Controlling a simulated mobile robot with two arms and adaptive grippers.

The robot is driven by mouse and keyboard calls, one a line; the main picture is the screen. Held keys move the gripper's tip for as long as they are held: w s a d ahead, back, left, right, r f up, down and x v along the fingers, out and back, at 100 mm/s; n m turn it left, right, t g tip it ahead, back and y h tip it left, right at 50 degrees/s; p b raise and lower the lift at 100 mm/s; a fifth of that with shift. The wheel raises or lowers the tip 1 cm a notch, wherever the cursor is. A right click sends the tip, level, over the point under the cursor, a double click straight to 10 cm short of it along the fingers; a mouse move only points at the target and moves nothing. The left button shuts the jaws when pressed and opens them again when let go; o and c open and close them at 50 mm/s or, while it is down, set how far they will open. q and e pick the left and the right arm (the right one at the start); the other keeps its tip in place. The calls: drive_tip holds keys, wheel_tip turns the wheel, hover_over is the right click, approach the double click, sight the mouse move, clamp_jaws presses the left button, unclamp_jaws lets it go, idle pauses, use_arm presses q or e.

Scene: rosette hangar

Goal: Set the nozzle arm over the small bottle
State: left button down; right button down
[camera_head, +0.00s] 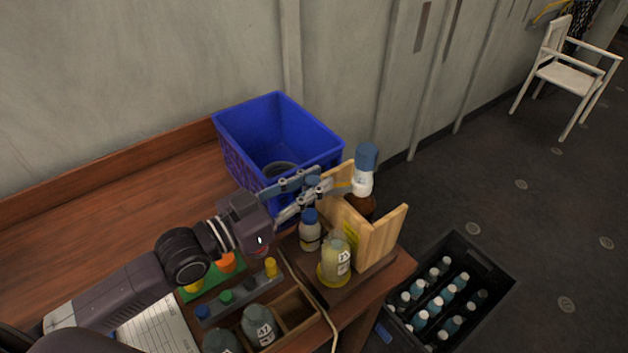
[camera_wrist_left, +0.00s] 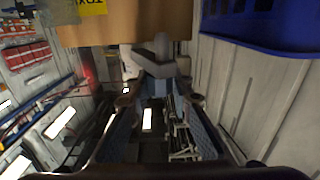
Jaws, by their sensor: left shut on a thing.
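My left gripper (camera_head: 325,182) reaches from the left to the top of a wooden stand (camera_head: 380,240). It is shut on a grey-white part, which looks like the nozzle arm (camera_wrist_left: 155,62), in front of the wooden panel in the wrist view. In the head view the fingers mostly hide this part. A small bottle (camera_head: 336,262) with pale yellow contents and a label stands upright on a yellow base below the gripper and to its right. A blue-capped bottle (camera_head: 309,233) stands beside it, nearer the gripper. My right gripper is not in view.
A blue bin (camera_head: 240,150) stands behind the gripper. A brown bottle with a white and blue top (camera_head: 365,170) is behind the stand. A wooden tray (camera_head: 296,308) with bottles is in front. A black crate (camera_head: 500,262) of bottles is beyond the table's right edge.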

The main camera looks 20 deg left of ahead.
use_arm(q)
drive_tip(key=c, duration=1.7)
unclamp_jaws()
drive_tip(key=shift+v, duration=6)
